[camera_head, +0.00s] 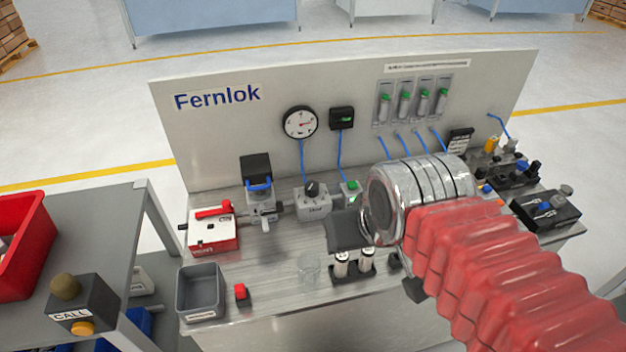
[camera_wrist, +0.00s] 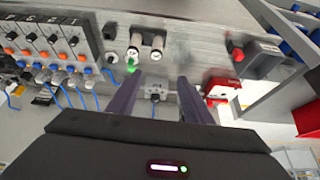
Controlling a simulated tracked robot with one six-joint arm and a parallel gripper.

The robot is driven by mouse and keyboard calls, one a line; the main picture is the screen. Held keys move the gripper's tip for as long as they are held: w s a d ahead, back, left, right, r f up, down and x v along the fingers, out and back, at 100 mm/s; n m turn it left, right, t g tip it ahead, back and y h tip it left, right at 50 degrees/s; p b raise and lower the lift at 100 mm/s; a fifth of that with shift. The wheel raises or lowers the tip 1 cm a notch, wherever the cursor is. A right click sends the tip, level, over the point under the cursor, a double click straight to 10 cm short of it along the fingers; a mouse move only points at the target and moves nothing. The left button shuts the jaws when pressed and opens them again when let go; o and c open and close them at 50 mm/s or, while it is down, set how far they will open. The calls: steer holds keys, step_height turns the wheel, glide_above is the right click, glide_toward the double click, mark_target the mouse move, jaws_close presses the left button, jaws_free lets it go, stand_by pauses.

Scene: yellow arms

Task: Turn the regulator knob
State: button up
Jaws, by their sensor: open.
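The regulator is a light grey block with a round black knob (camera_head: 312,188) on top, at the middle of the bench against the back panel. My gripper (camera_head: 347,230) shows as a dark block in front of and to the right of the knob, apart from it in the picture. In the wrist view my gripper (camera_wrist: 160,78) is open, its two dark fingers apart. A small pale fitting shows between them; it may be the regulator, but I cannot tell. I see nothing held.
A round gauge (camera_head: 300,122) hangs above the regulator. A blue-handled valve (camera_head: 261,205) and a red-and-white box (camera_head: 212,232) stand to its left. A green-topped block (camera_head: 351,190) is close on its right. Two white cylinders (camera_head: 342,263) stand in front.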

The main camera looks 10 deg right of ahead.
steer(key=w+r+m, duration=0.1)
steer(key=w, duration=0.1)
steer(key=w+r+m+g, duration=0.1)
steer(key=w, duration=0.1)
steer(key=w+r+m, duration=0.1)
steer(key=w, duration=0.1)
steer(key=shift+w+a+r, duration=0.2)
steer(key=shift+r, duration=0.15)
steer(key=m+g, duration=0.5)
steer(key=m, duration=0.5)
glide_above(311, 185)
step_height(311, 185, down, 2)
steer(key=shift+f, duration=0.15)
steer(key=shift+f, duration=0.1)
step_height(311, 185, down, 14)
steer(key=shift+r, duration=0.2)
